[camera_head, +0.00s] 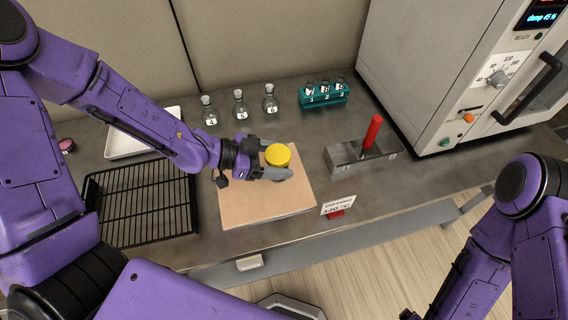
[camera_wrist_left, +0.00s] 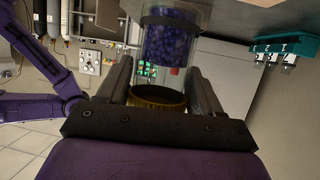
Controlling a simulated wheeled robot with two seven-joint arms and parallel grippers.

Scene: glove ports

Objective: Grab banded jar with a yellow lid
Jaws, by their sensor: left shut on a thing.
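The jar has a yellow lid (camera_head: 278,155), seen from above in the head view. In the left wrist view the clear jar (camera_wrist_left: 172,45) shows blue-purple contents and a dark band, with the lid (camera_wrist_left: 158,97) close to the palm. My left gripper (camera_head: 277,173) is shut on the jar, its fingers on both sides near the lid. The jar is over the tan board (camera_head: 240,203); its body is mostly hidden under the lid and fingers in the head view. My right arm shows at the lower right, but its gripper is out of view.
Flasks (camera_head: 239,105) stand behind, beside a teal tube rack (camera_head: 324,97). A metal block with a red handle (camera_head: 372,132) stands right of the board. A black wire rack (camera_head: 140,205) and white tray (camera_head: 125,143) lie left. A large oven (camera_head: 440,75) stands at right.

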